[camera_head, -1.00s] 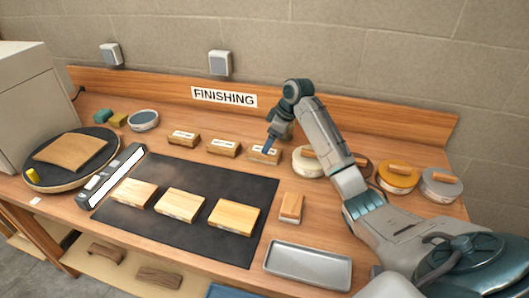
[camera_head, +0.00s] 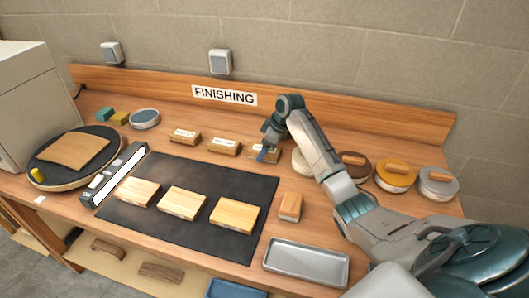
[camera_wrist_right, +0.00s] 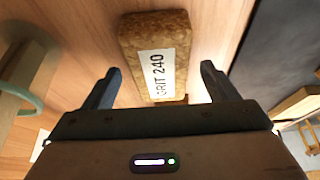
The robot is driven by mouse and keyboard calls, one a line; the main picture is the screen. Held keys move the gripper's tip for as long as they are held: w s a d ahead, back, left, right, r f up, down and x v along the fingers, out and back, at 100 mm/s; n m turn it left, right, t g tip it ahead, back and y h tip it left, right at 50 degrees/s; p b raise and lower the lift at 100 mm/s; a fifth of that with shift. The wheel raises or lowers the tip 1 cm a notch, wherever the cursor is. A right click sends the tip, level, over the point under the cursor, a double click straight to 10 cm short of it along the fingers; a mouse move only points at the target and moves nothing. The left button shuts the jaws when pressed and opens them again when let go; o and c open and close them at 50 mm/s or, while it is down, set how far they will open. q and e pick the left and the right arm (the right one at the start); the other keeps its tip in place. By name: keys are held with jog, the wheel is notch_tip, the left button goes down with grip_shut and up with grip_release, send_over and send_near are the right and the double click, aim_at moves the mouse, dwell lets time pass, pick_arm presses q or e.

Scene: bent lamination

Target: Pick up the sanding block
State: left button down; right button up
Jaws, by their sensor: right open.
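A cork-brown sanding block with a white "GRIT 240" label (camera_wrist_right: 155,58) lies between and ahead of my open right fingers in the right wrist view. In the head view the rightmost labelled block (camera_head: 257,147) at the back is partly hidden by my right gripper (camera_head: 264,157). My right gripper is above it, fingers apart, one on each side; I cannot tell whether they touch it. Two similar labelled blocks, a middle one (camera_head: 224,146) and a left one (camera_head: 185,136), lie to its left. My left gripper is not in view.
Several pale wooden pieces (camera_head: 182,203) lie on a dark mat (camera_head: 180,232). A small wooden block (camera_head: 290,206) and a metal tray (camera_head: 307,262) are to the right. Round tins, including a yellow-lidded one (camera_head: 396,175), stand behind my right arm. A low backboard (camera_head: 330,122) runs behind.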

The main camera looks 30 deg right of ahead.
jog(key=shift+f, duration=0.15)
dwell(0.3)
jog(key=c, duration=1.1)
